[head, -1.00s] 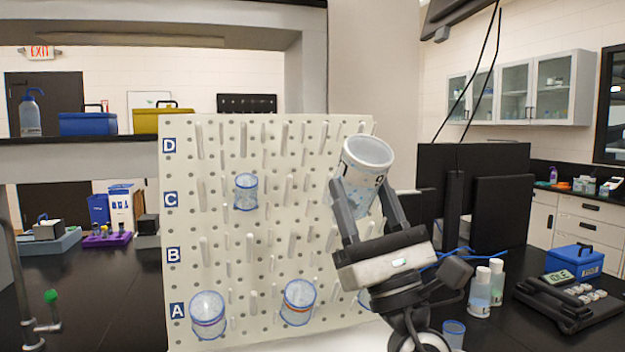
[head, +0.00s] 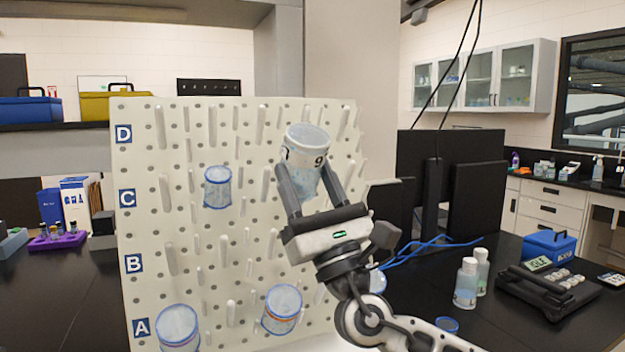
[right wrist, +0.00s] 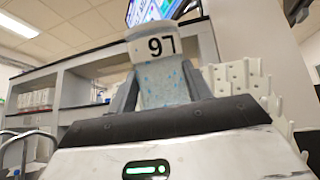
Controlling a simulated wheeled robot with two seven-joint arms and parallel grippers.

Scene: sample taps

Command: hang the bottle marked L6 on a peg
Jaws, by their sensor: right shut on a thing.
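My right gripper (head: 306,182) is shut on a clear bottle (head: 306,150) with a pale band at its upper end. In the right wrist view the bottle (right wrist: 162,80) stands up between the fingers, and its mark looks like "97", which is L6 turned upside down. In the head view the bottle tilts slightly and overlaps the upper right of the white pegboard (head: 190,255), between the heights of rows C and D. I cannot tell its gap to the board. Pegs such as this one (head: 262,124) stick out bare. My left gripper is not in view.
Other blue-rimmed containers are on the board: one in row C (head: 217,188) and two in row A, left (head: 178,328) and middle (head: 282,310). Another (head: 377,281) is partly hidden behind my arm. White-capped bottles (head: 466,284) and monitors (head: 475,200) stand right of the board.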

